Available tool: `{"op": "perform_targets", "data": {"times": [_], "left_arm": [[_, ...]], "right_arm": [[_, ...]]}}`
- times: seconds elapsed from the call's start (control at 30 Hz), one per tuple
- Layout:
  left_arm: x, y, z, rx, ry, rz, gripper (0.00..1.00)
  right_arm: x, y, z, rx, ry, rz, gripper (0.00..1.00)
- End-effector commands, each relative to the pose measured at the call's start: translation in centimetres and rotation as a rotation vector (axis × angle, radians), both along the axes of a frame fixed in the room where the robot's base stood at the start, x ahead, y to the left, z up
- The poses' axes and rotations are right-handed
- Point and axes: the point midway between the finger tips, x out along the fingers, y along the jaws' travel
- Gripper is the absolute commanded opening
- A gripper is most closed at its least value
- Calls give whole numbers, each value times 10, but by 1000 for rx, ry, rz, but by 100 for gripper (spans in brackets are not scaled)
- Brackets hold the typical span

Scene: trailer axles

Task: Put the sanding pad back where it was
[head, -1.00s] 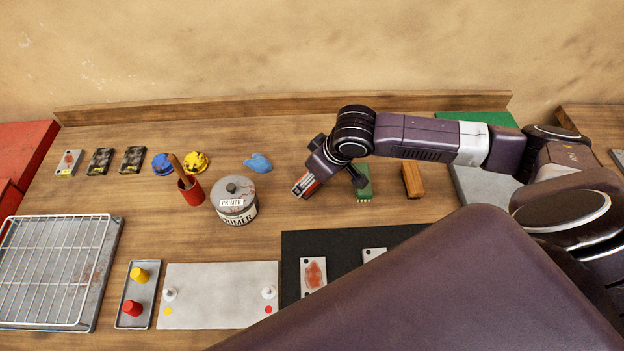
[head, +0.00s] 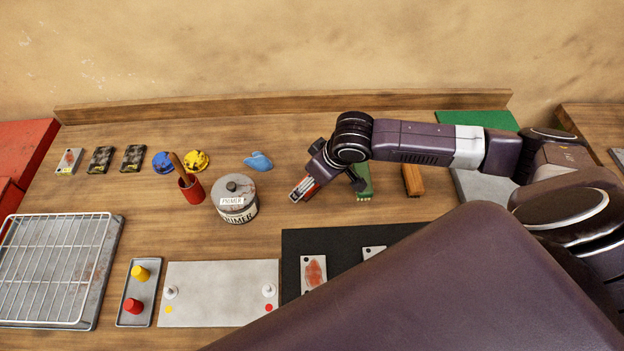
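My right arm reaches in from the right over the middle of the bench. Its gripper (head: 303,190) points down and left, above bare wood between the blue wad and the green block. From this angle I cannot tell whether it is open or shut, or whether it holds anything. A green block (head: 364,184) with a pale, toothed front edge lies partly behind the wrist. An orange-brown block (head: 412,180) lies to its right. I cannot tell for sure which thing is the sanding pad. My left gripper is not in view.
A primer tin (head: 235,204), a red cup (head: 191,188) with a wooden handle in it, and a blue wad (head: 258,161) stand left of the gripper. A black mat (head: 292,243) and a pale board (head: 218,295) lie in front. My large purple link hides the lower right.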

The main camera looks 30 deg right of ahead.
Motion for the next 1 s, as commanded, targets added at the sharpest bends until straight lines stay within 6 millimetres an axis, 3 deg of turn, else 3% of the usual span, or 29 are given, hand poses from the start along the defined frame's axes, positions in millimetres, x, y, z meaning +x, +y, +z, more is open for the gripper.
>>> {"op": "perform_targets", "data": {"times": [0.17, 0.6, 0.8, 1.0], "left_arm": [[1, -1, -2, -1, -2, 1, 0], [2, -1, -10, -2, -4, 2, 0], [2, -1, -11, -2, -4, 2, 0], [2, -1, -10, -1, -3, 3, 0]], "right_arm": [[-5, -3, 17, 0, -3, 0, 78], [-37, -13, 97, -1, -4, 0, 78], [-43, -15, 112, -1, -1, 1, 78], [-44, -15, 113, 0, 0, 0, 78]]}}
